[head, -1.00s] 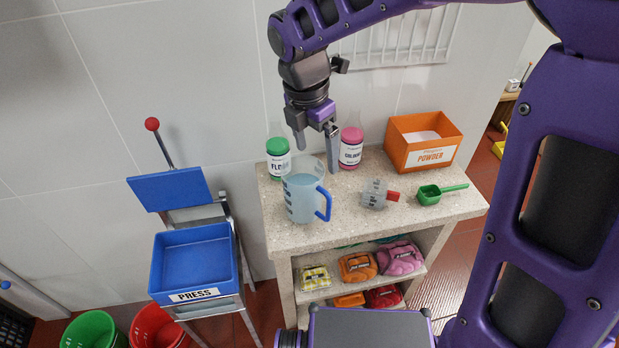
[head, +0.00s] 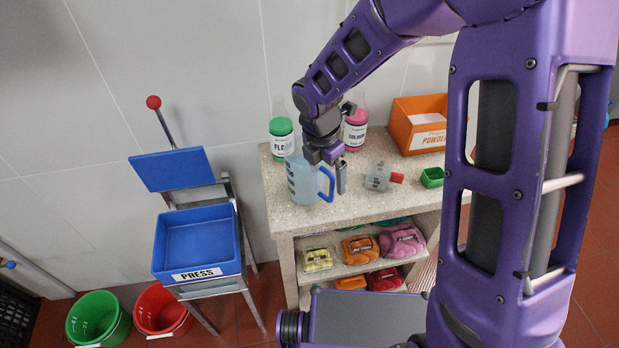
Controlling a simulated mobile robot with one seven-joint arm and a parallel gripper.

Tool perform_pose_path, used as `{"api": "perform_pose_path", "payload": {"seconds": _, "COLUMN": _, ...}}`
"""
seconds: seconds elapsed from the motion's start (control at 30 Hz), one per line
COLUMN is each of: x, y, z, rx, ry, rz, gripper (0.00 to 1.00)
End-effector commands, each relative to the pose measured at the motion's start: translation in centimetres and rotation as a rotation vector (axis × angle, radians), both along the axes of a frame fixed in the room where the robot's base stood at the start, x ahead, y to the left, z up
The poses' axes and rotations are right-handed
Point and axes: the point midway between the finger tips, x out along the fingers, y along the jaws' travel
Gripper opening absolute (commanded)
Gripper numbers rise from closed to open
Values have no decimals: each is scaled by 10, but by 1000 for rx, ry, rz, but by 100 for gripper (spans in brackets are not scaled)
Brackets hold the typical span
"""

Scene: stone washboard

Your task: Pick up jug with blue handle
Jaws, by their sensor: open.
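The jug (head: 301,184), translucent pale blue with a blue handle (head: 328,184), stands upright on the speckled stone counter (head: 300,216). My gripper (head: 331,180) is open and points down at the jug's right side, by the handle. One finger shows just right of the handle. The other finger is hidden or hard to make out against the jug. The gripper covers part of the jug's upper right rim. I cannot tell whether the fingers touch the handle.
A green-lidded bottle (head: 281,138) and a pink bottle (head: 355,130) stand behind. A small measuring cup (head: 378,176) with red handle, a green scoop (head: 432,177) and an orange powder box (head: 418,125) are to the right. The blue press (head: 195,247) stands left, apart from the counter.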

Motion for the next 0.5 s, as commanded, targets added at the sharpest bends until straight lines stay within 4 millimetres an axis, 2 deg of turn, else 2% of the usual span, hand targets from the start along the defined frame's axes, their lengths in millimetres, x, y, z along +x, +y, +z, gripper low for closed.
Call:
{"api": "perform_pose_path", "payload": {"seconds": 0.03, "x": 0, "y": 0, "z": -10, "rx": 0, "ry": 2, "rz": 2, "gripper": 95}}
{"api": "perform_pose_path", "payload": {"seconds": 0.1, "x": 1, "y": -1, "z": -16, "rx": -1, "ry": 1, "rz": 3, "gripper": 95}}
{"api": "perform_pose_path", "payload": {"seconds": 0.33, "x": 2, "y": -1, "z": -16, "rx": 0, "ry": -1, "rz": 2, "gripper": 95}}
{"api": "perform_pose_path", "payload": {"seconds": 0.5, "x": 2, "y": -1, "z": -16, "rx": 0, "ry": -1, "rz": 1, "gripper": 64}}
